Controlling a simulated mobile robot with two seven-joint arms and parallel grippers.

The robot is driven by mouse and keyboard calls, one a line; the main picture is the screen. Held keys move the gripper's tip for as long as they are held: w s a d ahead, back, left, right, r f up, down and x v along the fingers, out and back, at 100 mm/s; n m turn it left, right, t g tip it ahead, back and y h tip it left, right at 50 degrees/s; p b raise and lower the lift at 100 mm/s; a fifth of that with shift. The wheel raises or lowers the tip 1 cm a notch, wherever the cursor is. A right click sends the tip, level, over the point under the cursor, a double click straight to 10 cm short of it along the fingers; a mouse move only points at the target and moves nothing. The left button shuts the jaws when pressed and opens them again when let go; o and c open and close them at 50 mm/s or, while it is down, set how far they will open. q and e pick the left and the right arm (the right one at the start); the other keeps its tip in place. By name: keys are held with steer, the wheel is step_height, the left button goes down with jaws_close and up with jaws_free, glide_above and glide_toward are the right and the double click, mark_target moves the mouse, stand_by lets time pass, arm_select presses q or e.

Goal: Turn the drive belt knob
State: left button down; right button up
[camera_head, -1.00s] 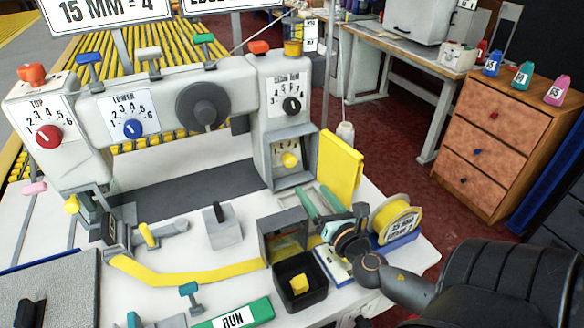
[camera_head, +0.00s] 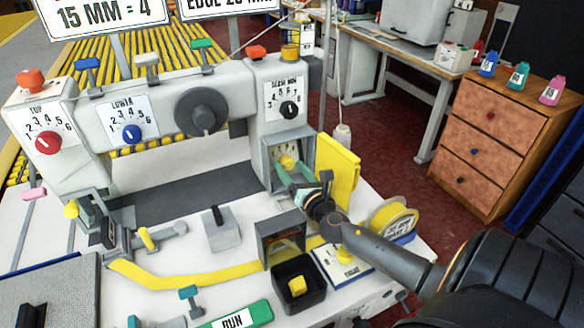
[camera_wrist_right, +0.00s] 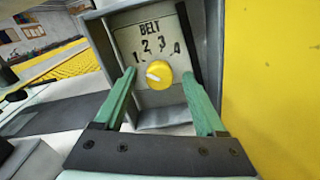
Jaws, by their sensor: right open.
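The yellow drive belt knob (camera_head: 287,162) sits in a grey recessed box at the machine's lower right. In the right wrist view the knob (camera_wrist_right: 158,74) is under a BELT dial (camera_wrist_right: 150,45) marked 1 to 4, and its white pointer mark lies to the left, towards 1. My right gripper (camera_head: 292,180) is in front of the box opening. Its two green fingers are spread and empty, one on each side of the knob's outline in the wrist view; whether they reach around it I cannot tell. My left gripper is not in view.
A yellow door (camera_head: 340,172) stands open just right of the box. A black bin (camera_head: 300,287) with a yellow block and a yellow tape roll (camera_head: 394,218) are near my right arm. A grey block with a lever (camera_head: 220,230) stands on the white table to the left.

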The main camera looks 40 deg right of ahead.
steer(key=shift+c, duration=0.2)
jaws_close()
stand_by(0.3)
